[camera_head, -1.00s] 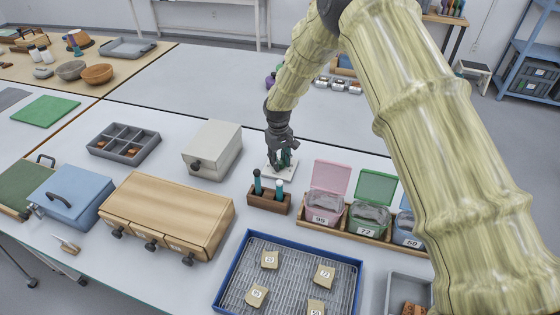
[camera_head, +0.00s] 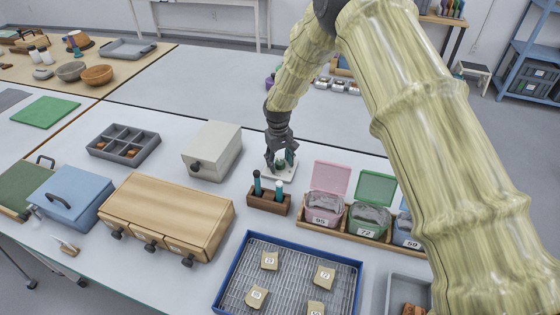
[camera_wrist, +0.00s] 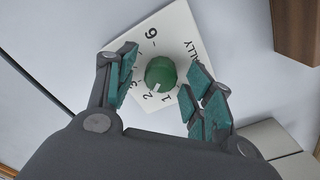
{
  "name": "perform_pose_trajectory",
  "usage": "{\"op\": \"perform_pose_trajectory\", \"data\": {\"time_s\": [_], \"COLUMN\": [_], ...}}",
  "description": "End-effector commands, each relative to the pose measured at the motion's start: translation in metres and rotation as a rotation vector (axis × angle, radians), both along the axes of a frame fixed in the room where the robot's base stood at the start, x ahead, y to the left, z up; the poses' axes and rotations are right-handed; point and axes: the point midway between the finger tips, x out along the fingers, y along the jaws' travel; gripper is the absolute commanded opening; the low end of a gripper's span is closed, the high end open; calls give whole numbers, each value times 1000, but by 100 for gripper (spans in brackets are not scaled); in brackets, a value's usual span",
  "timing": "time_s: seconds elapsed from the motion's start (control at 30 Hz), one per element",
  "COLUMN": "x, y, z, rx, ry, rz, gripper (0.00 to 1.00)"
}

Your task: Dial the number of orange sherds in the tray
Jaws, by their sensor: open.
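A green dial knob (camera_wrist: 161,73) sits on a white plate (camera_wrist: 180,35) with printed numerals. Its white pointer mark faces the lower left in the wrist view, close to the 2. My gripper (camera_wrist: 166,84) is open, its teal-padded fingers on either side of the knob with gaps showing. In the head view my gripper (camera_head: 281,162) is above the plate (camera_head: 290,171). A grey tray (camera_head: 392,291) at the bottom right holds orange sherds (camera_head: 413,309); my arm and the picture edge cut it off, so I cannot count them.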

Motion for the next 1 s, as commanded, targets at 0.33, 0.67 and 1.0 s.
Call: {"op": "perform_pose_trajectory", "data": {"time_s": [0.33,0.67,1.0], "x": [0,-1,-2], "y": [0,2,3], "z": [16,76,115], "rx": [0,1,0], "ry": [0,-2,0], "rz": [1,1,-1], "gripper": [52,52,52]}}
